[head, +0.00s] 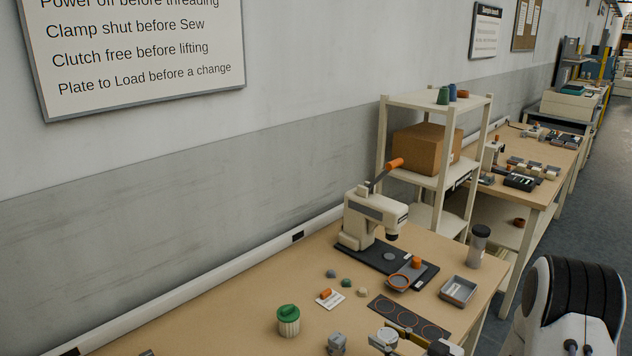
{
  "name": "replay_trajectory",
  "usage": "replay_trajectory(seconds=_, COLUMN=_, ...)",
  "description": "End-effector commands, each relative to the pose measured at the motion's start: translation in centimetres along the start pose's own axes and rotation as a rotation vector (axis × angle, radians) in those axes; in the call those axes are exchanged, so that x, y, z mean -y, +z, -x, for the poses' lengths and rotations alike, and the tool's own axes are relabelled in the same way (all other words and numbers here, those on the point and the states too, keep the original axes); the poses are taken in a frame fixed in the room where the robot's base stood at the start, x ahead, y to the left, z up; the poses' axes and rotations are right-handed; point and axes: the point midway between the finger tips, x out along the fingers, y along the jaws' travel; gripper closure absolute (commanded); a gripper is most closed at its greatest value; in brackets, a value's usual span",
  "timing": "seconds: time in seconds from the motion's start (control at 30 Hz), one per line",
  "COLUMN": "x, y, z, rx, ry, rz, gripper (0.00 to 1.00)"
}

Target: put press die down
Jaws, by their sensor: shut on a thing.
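A bench press (371,216) with an orange-tipped lever stands on a black base plate (423,274) on the tan bench. A grey sliding part with an orange ring (399,281) sits on that plate, in front of the press head. I cannot tell which piece is the press die. Small grey (331,273), green (346,283) and tan (363,292) pieces lie left of the plate. A black mat with round outlines (409,318) lies in front, its visible circles empty.
A green-lidded jar (288,320), a white card with an orange piece (328,298) and a grey block (337,343) stand nearby. A grey tray (458,290) and a dark-lidded canister (479,246) stand at the right.

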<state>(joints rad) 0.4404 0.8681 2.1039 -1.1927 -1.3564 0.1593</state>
Motion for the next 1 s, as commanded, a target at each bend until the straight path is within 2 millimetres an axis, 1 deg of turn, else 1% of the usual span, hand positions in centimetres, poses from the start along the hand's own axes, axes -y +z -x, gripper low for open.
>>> replay_trajectory(seconds=0.27, x=-3.3, y=0.4, z=0.7, rx=0.0, ry=0.162, rz=-0.024, gripper=0.97)
replay_trajectory(seconds=0.5, x=-5.7, y=-0.3, z=1.3, rx=-0.001, ry=0.312, rz=-0.046, gripper=0.97)
replay_trajectory(seconds=0.7, x=-7.1, y=-1.1, z=1.8, rx=-0.001, ry=0.426, rz=-0.064, gripper=0.97)
replay_trajectory(seconds=1.0, x=-8.0, y=-2.8, z=2.6, rx=-0.002, ry=0.578, rz=-0.085, gripper=0.97)
